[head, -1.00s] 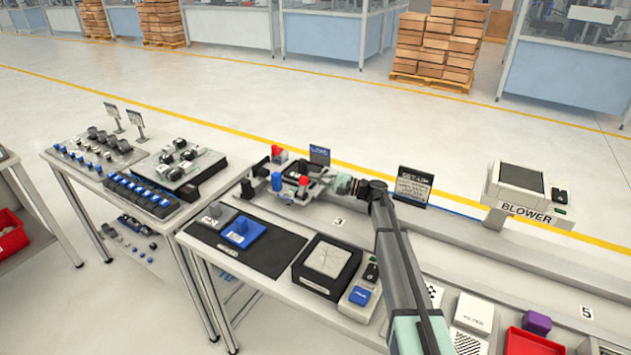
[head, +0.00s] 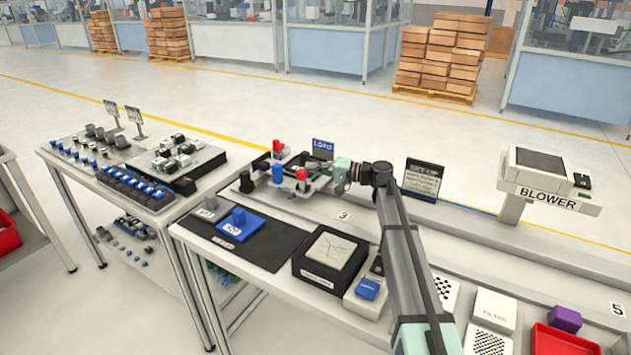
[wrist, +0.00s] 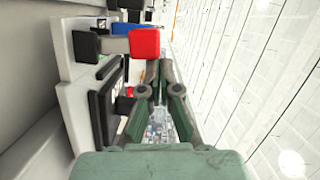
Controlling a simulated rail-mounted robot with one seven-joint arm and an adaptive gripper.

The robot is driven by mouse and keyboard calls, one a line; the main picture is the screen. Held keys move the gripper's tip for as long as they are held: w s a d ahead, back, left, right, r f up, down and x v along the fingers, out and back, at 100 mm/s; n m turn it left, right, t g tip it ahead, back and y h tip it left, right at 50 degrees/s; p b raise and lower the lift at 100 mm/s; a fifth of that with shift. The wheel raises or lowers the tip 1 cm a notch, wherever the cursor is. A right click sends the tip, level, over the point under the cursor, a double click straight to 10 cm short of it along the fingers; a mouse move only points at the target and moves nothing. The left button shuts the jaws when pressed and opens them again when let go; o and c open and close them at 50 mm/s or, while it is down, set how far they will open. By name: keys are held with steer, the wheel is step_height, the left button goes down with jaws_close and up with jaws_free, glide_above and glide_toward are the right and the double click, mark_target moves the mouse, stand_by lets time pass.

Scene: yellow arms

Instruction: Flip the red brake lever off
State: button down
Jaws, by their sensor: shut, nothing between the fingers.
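A fixture with red and blue knobs stands on the rail bench. One red knob (head: 301,174) is at its near side, close to my gripper, and another red knob (head: 277,146) is at its far left. A blue knob (head: 278,173) stands left of the near red one. I cannot tell for sure which red part is the brake lever. My gripper (head: 336,175) is right of the near red knob, apart from it. In the wrist view a large red block (wrist: 144,43) on a grey arm lies left of my shut, empty gripper (wrist: 160,82); a smaller red part shows below it.
A LOAD sign (head: 323,149) stands behind the fixture and a dark SET-UP sign (head: 423,180) right of my gripper. The front table holds a blue block (head: 238,222) on a black mat and a black box (head: 330,256). A blower (head: 548,182) stands at right.

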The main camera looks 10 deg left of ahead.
steer(key=shift+s+a+r+n+h+b, duration=0.1)
steer(key=shift+s+a+n+h+b, duration=0.1)
steer(key=shift+s+n+b, duration=0.5)
steer(key=shift+s+a+n+h+b, duration=0.25)
steer(key=shift+n+b, duration=0.55)
steer(key=shift+b, duration=0.4)
